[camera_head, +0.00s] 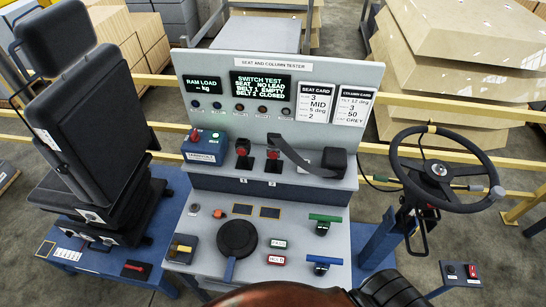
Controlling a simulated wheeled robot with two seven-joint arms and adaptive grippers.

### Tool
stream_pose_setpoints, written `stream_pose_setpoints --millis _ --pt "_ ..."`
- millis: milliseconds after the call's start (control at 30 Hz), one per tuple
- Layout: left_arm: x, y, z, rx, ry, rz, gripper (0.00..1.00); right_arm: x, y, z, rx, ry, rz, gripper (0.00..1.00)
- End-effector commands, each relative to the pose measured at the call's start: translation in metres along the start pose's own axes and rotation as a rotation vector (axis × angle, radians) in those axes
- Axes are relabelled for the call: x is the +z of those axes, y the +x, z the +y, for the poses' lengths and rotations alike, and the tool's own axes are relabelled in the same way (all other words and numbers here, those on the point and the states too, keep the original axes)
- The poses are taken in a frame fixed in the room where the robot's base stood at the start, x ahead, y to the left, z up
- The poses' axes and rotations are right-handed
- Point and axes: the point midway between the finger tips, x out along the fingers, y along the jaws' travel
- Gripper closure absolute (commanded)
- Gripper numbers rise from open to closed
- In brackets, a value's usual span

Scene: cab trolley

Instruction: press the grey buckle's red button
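Two small dark buckles with red tops stand side by side on the tester's ledge. The left buckle (242,147) is above label 1, with nothing visibly in it. The right buckle (273,160) is above label 2. A dark grey strap (298,160) runs from beside the right buckle to a dark block on the right. Both buckles look dark, so I cannot tell by colour which is the grey one. The screen (260,86) reads belt 1 empty and belt 2 closed. Neither of my grippers can be made out in view.
The lower panel holds a black round pad (237,238), green (325,217) and blue (324,259) handled parts, and small labelled boxes. A black seat (85,120) stands left, a steering wheel (440,170) right. A brown rounded shape (285,295) covers the bottom edge.

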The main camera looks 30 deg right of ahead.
Motion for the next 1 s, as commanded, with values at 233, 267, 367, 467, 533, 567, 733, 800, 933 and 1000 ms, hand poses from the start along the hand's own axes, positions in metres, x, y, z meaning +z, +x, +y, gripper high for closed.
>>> stream_pose_setpoints --millis 233,267,367,467,533,567,733,800,933,1000 --pt "0.0 0.0 0.0001 0.0 0.0 0.0 0.6 -0.0001 0.0 0.0001 0.0 0.0 0.0 0.94" --pt "-0.0001 0.0 0.0001 0.0 0.0 0.0 0.6 -0.0001 0.0 0.0001 0.0 0.0 0.0 0.96" --pt "0.0 0.0 0.0001 0.0 0.0 0.0 0.6 -0.0001 0.0 0.0001 0.0 0.0 0.0 1.0" --pt "0.0 0.0 0.0001 0.0 0.0 0.0 0.6 -0.0001 0.0 0.0001 0.0 0.0 0.0 1.0" --pt "0.0 0.0 0.0001 0.0 0.0 0.0 0.6 -0.0002 0.0 0.0 0.0 0.0 0.0 1.0" --pt "0.0 0.0 0.0002 0.0 0.0 0.0 0.6 -0.0002 0.0 0.0 0.0 0.0 0.0 1.0" --pt "0.0 0.0 0.0002 0.0 0.0 0.0 0.6 -0.0002 0.0 0.0 0.0 0.0 0.0 1.0" --pt "0.0 0.0 0.0002 0.0 0.0 0.0 0.6 -0.0002 0.0 0.0 0.0 0.0 0.0 1.0" --pt "0.0 0.0 0.0002 0.0 0.0 0.0 0.6 -0.0002 0.0 0.0 0.0 0.0 0.0 1.0" --pt "0.0001 0.0 0.0002 0.0 0.0 0.0 0.6 -0.0002 0.0 0.0 0.0 0.0 0.0 1.0"
